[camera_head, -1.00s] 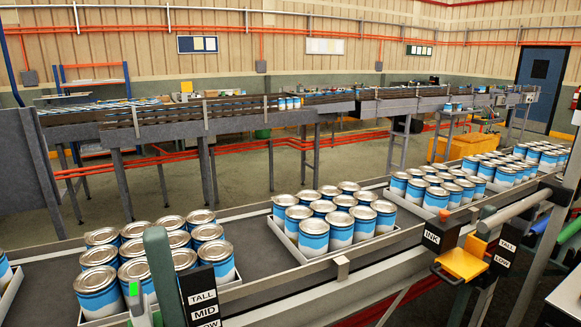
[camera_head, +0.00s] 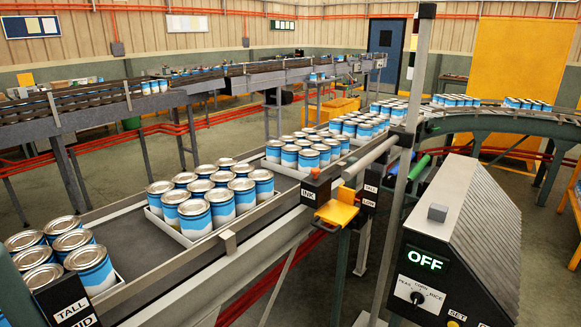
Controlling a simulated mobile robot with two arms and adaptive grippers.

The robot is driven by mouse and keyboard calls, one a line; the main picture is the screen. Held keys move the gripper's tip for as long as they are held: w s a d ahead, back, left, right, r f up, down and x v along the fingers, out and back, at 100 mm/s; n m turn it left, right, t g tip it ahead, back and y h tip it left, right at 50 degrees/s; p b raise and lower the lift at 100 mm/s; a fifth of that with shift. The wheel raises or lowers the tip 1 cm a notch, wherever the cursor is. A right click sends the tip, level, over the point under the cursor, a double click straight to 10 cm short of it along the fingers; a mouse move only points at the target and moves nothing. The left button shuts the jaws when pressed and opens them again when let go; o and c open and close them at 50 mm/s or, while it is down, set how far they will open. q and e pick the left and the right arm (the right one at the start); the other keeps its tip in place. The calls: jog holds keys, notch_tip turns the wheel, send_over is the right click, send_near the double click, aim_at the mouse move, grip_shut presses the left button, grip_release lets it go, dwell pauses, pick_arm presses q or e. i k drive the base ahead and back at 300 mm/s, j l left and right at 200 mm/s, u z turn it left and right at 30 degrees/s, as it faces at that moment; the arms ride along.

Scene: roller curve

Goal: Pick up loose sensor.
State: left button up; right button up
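I cannot make out for sure which part is the loose sensor. A yellow bracket (camera_head: 337,213) sits at the conveyor's near rail, between a black INK block (camera_head: 313,192) and a black sign with white lettering (camera_head: 370,191). A small grey block (camera_head: 437,212) rests on top of the dark control box (camera_head: 455,250); I cannot tell whether it is a sensor. Another black sign reading TALL and MID (camera_head: 68,303) stands at the lower left, partly cut off. Neither of my grippers is in view.
The control box shows OFF above a dial. A grey post (camera_head: 406,150) rises beside it. Trays of blue-and-white cans (camera_head: 207,198) stand on the conveyor (camera_head: 125,232). A curved green-framed roller section (camera_head: 500,121) lies at the right. Open floor (camera_head: 190,155) shows behind the conveyor.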

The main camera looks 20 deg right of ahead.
aim_at(437, 212)
jog(key=z, duration=1.7)
